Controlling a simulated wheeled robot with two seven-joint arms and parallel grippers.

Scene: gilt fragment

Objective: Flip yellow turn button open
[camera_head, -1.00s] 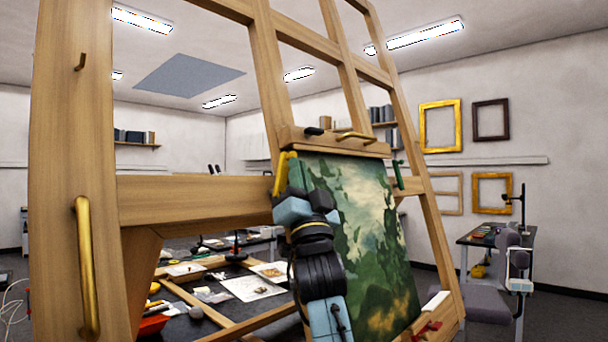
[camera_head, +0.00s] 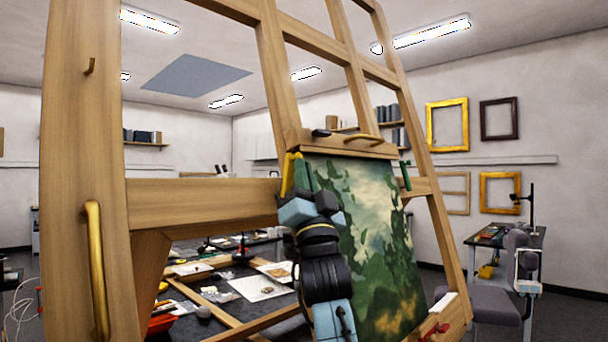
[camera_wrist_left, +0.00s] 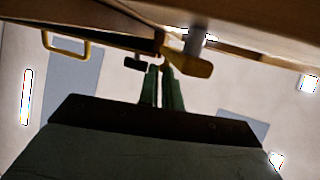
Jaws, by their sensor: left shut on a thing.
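The yellow turn button (camera_head: 287,176) is at the upper left edge of the green landscape painting (camera_head: 375,240) on the wooden easel. It stands nearly upright in the head view. My left gripper (camera_head: 303,172) comes up from below in front of the painting's left edge, its green fingers right beside the button. In the left wrist view the yellow button (camera_wrist_left: 192,67) lies across the fingertips of the gripper (camera_wrist_left: 163,70), which is shut on it. The exact contact is partly hidden. My right gripper is out of view.
A green turn button (camera_head: 405,176) is at the painting's right edge and a red one (camera_head: 433,331) at the lower right. The easel's thick left post (camera_head: 80,200) stands close. A cluttered table (camera_head: 215,310) is behind.

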